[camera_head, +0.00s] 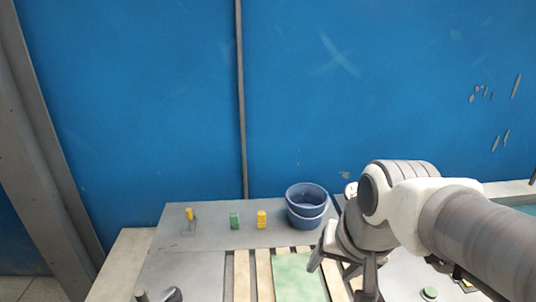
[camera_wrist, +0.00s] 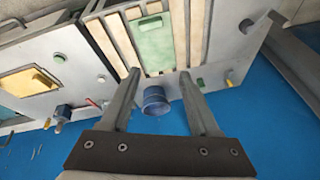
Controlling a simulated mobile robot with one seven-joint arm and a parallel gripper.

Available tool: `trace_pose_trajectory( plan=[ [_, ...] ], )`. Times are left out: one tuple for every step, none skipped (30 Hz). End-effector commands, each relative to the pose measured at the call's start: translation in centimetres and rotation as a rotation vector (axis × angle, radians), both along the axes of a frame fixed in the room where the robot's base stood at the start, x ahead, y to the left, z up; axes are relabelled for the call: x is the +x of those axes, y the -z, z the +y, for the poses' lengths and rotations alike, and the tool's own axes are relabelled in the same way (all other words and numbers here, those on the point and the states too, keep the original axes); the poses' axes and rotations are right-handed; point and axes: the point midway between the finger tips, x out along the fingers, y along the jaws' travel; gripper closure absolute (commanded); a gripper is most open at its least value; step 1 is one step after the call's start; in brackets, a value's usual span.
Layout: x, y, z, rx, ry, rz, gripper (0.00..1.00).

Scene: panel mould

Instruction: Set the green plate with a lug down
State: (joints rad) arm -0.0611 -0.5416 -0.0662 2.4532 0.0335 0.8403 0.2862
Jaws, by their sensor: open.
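The green plate (camera_head: 298,278) lies flat among pale wooden slats on the grey bench panel. It also shows in the wrist view (camera_wrist: 155,52), with a small raised lug on its face. My gripper (camera_wrist: 159,74) is open, with nothing between its fingers. In the head view my gripper (camera_head: 343,270) is beside and above the plate's right side, and its fingers partly cover the scene there. The gripper appears apart from the plate; the exact height is hard to tell.
A blue bucket (camera_head: 306,212) stands behind the plate by the blue wall. A yellow block (camera_head: 262,219), a green block (camera_head: 235,221) and a yellow piece at a wire stand (camera_head: 189,214) are to its left. A yellow plate (camera_wrist: 28,82) lies on another panel.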

Motion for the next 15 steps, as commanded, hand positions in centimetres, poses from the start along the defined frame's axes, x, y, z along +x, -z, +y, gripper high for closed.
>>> trace_pose_trajectory(
  plan=[
    [-0.7,-0.7,-0.2,-0.032,-0.049,-0.031,0.38],
    [-1.1,-1.0,-0.2,-0.052,-0.080,-0.043,0.38],
    [-1.6,-1.4,-0.3,-0.078,-0.118,-0.058,0.38],
    [-1.9,-1.6,-0.3,-0.096,-0.143,-0.069,0.38],
    [-2.2,-1.8,-0.4,-0.112,-0.166,-0.078,0.38],
    [-2.6,-2.0,-0.4,-0.132,-0.191,-0.089,0.38],
    [-2.8,-2.1,-0.5,-0.146,-0.208,-0.094,0.38],
    [-3.0,-2.2,-0.5,-0.158,-0.224,-0.099,0.38],
    [-3.2,-2.3,-0.5,-0.170,-0.239,-0.103,0.38],
    [-3.3,-2.4,-0.5,-0.177,-0.249,-0.107,0.38],
    [-3.4,-2.4,-0.6,-0.182,-0.254,-0.109,0.38],
    [-3.5,-2.5,-0.6,-0.187,-0.259,-0.111,0.38],
    [-3.5,-2.5,-0.6,-0.189,-0.263,-0.111,0.38],
    [-3.5,-2.5,-0.6,-0.190,-0.265,-0.111,0.38],
    [-3.5,-2.5,-0.6,-0.191,-0.266,-0.111,0.38]
  ],
)
